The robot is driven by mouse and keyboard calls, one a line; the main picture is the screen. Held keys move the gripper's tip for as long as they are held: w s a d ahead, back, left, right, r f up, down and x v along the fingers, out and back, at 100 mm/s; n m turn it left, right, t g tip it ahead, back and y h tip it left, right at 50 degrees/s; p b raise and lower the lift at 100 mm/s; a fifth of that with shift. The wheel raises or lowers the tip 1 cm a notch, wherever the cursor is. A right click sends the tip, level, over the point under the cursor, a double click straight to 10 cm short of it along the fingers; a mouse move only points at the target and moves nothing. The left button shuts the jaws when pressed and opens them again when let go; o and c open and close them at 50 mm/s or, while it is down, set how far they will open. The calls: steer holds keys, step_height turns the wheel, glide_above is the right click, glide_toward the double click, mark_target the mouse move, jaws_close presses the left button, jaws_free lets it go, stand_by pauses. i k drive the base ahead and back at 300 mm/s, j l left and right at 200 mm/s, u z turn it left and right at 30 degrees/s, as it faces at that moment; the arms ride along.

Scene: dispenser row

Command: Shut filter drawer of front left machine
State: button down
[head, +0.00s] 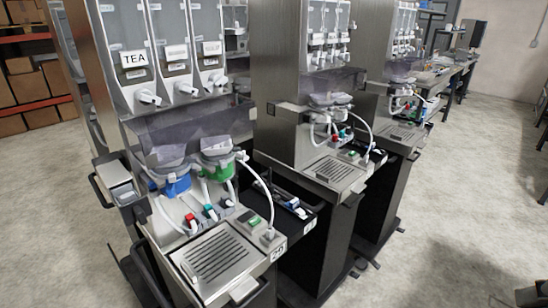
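The front left machine (177,128) is a tall metal dispenser with a TEA label on a canister and blue and green cups under a smoky cover. On its left side a grey box-like unit (119,192) with a black handle (99,190) juts out; I cannot tell for sure whether it is the filter drawer. A dark open tray (279,192) holding small blue and white items sticks out on the right, between this machine and the second one; which machine it belongs to is unclear. My gripper is not in view.
Two similar machines (318,150) (398,105) stand behind to the right. A slotted drip tray (215,257) is at the front machine's base. A workbench (455,75) and shelves with boxes (32,85) are further back. Concrete floor (460,200) is open at right and left.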

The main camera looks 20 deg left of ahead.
mark_target(135, 211)
steer(key=u, duration=1.5)
steer(key=k+j+u, duration=0.1)
steer(key=u, duration=0.5)
steer(key=k, duration=0.1)
